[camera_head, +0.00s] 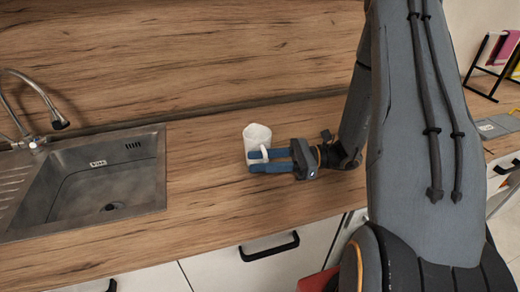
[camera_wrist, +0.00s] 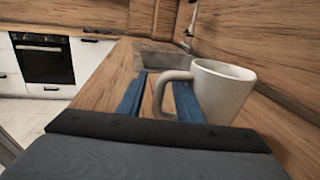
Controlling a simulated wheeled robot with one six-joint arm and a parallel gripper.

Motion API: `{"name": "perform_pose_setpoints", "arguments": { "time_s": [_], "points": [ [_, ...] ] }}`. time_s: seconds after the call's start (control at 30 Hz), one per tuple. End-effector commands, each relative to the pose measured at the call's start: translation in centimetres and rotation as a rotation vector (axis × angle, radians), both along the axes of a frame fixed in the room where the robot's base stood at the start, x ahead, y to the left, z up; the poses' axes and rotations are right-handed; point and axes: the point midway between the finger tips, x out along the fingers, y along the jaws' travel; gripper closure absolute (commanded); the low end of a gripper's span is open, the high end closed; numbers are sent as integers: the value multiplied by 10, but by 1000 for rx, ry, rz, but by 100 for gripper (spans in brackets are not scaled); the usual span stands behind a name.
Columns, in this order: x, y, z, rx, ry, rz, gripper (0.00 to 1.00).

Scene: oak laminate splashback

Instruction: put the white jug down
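The white jug (camera_head: 257,138) is upright at the counter, right of the sink. Its base looks to be at the wooden worktop, but the fingers partly hide it in the head view. In the wrist view the jug (camera_wrist: 222,92) is right of centre, with its handle toward me. My gripper (camera_head: 268,161) has its two blue fingers apart. In the wrist view my gripper (camera_wrist: 160,95) has the jug's handle between the fingers, with a visible gap on the left side. The right finger lies close to the handle and the jug's wall.
The wooden worktop (camera_head: 205,190) is clear around the jug. A steel sink (camera_head: 110,180) with a tap (camera_head: 40,105) is to the left. The splashback (camera_head: 180,50) rises behind. The counter's front edge lies above white drawers (camera_head: 225,268). An oven (camera_wrist: 45,58) shows in the wrist view.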

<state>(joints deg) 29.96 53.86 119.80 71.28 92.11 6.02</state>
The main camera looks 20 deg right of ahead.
Motion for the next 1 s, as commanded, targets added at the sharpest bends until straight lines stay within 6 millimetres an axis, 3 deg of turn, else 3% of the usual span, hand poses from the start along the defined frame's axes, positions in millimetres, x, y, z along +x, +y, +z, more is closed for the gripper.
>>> {"name": "perform_pose_setpoints", "arguments": {
  "time_s": [0.2, 0.47, 0.67, 1.0],
  "points": [
    [3, 21, 1, -1, 0, 0, 67],
    [4, 22, 0, -1, -1, -3, 67],
    [4, 22, 0, -1, -1, -3, 100],
    [4, 22, 0, -1, -2, -3, 100]
  ]
}}
